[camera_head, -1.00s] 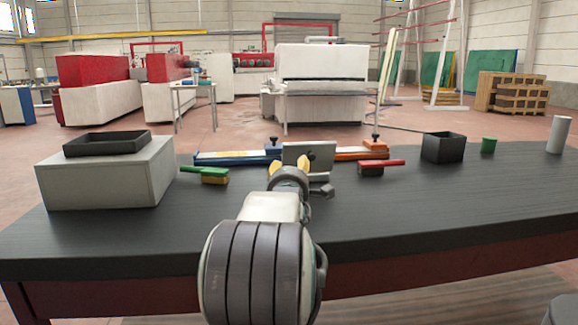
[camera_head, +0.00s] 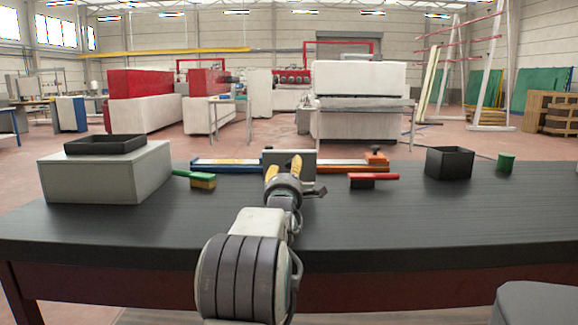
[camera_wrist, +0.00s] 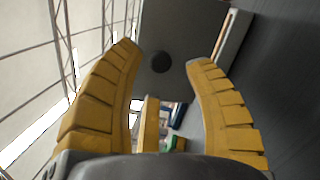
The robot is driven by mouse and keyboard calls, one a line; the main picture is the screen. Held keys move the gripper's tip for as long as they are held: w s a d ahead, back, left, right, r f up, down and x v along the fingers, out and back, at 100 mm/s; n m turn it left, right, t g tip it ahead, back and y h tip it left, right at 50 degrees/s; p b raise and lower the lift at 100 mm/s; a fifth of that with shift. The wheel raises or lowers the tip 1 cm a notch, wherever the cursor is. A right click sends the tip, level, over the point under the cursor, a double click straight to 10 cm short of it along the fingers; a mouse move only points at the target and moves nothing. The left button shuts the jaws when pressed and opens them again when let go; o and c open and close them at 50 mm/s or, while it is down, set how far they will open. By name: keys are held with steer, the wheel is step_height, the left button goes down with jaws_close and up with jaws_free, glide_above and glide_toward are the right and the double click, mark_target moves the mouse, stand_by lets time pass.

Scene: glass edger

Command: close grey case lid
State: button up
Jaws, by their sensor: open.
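A grey case lid (camera_head: 308,158) stands upright on the dark table, seen flat-on behind my gripper in the head view. In the wrist view the grey lid panel (camera_wrist: 180,30) fills the space beyond the fingers, with a dark round spot on it. My gripper (camera_head: 284,168) is in front of the lid with its yellow fingers pointing at it. In the wrist view the fingers of my gripper (camera_wrist: 166,52) are spread with nothing between them. The case below the lid is mostly hidden by my gripper.
A blue-and-orange bar (camera_head: 230,163) lies behind the lid. A green brush (camera_head: 203,181) is to the left, a red brush (camera_head: 373,177) to the right. A grey box (camera_head: 105,178) carries a black tray (camera_head: 105,145). A black bin (camera_head: 449,163) and green cup (camera_head: 506,162) stand at right.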

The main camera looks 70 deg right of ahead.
mark_target(290, 166)
steer(key=shift+x, duration=2.05)
steer(key=shift+o, duration=0.2)
jaws_close()
